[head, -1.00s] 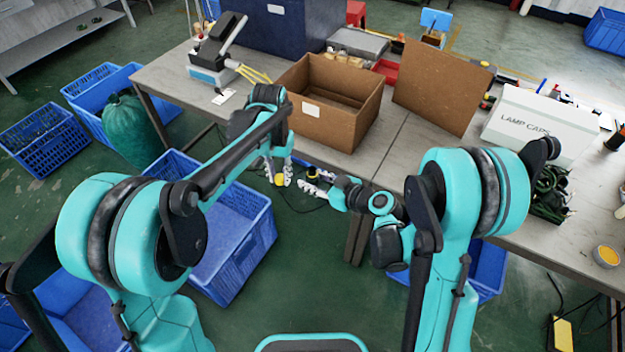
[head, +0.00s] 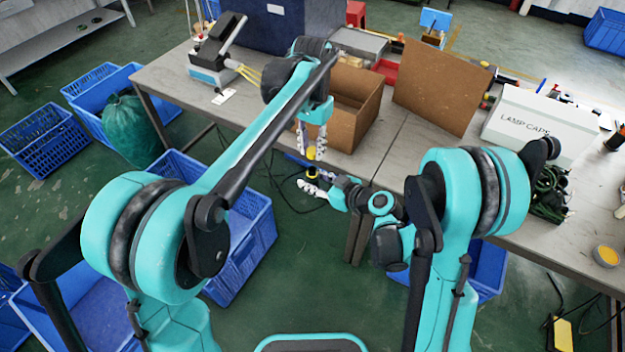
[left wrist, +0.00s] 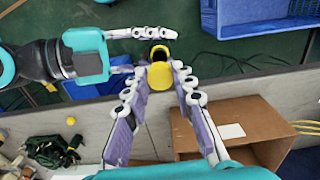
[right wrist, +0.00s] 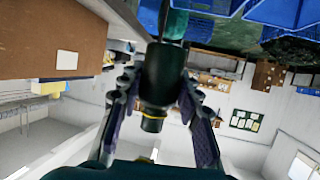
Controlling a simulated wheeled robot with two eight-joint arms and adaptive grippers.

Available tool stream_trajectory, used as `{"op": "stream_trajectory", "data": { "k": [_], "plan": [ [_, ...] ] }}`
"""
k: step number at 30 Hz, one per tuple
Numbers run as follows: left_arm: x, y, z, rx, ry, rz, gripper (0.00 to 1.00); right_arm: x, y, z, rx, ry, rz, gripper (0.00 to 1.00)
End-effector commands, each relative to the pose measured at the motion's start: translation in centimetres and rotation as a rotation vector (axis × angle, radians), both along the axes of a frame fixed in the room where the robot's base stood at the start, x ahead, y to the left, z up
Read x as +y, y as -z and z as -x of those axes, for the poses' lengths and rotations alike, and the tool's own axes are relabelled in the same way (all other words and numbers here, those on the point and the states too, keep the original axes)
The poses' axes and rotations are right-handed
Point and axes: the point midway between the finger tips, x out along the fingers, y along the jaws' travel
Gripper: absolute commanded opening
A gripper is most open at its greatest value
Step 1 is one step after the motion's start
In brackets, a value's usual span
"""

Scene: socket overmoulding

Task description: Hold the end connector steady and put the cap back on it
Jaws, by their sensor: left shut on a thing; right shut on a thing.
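The yellow cap (left wrist: 159,77) is between the fingers of my left gripper (left wrist: 158,88), which is shut on it. In the head view, my left gripper (head: 311,152) points down, above the end connector. The connector, black with a yellow rim (left wrist: 159,52), shows its dark open end just beyond the cap in the left wrist view. My right gripper (head: 318,186) is shut on the connector; its dark body (right wrist: 161,76) fills the jaws in the right wrist view. In the head view the cap appears a little above the connector; I cannot tell whether they touch.
An open cardboard box (head: 350,125) stands on the table right behind my left gripper. A box flap or board (head: 440,88) and a white lamp caps box (head: 535,120) stand further right. A blue crate (head: 245,250) is on the floor below left, with loose cables nearby.

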Motion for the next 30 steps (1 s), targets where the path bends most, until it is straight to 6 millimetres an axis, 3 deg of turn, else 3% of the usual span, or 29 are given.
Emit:
{"op": "stream_trajectory", "data": {
  "k": [12, 30],
  "plan": [
    [0.0, 3.4, 0.0, 0.000, -0.001, 0.000, 0.16, 0.0, 0.0, 0.0, 0.000, 0.000, 0.000, 0.00],
    [0.1, 3.5, 0.2, 0.000, -0.001, 0.001, 0.16, 0.0, 0.0, 0.0, 0.000, 0.000, 0.000, 0.00]
  ]
}}
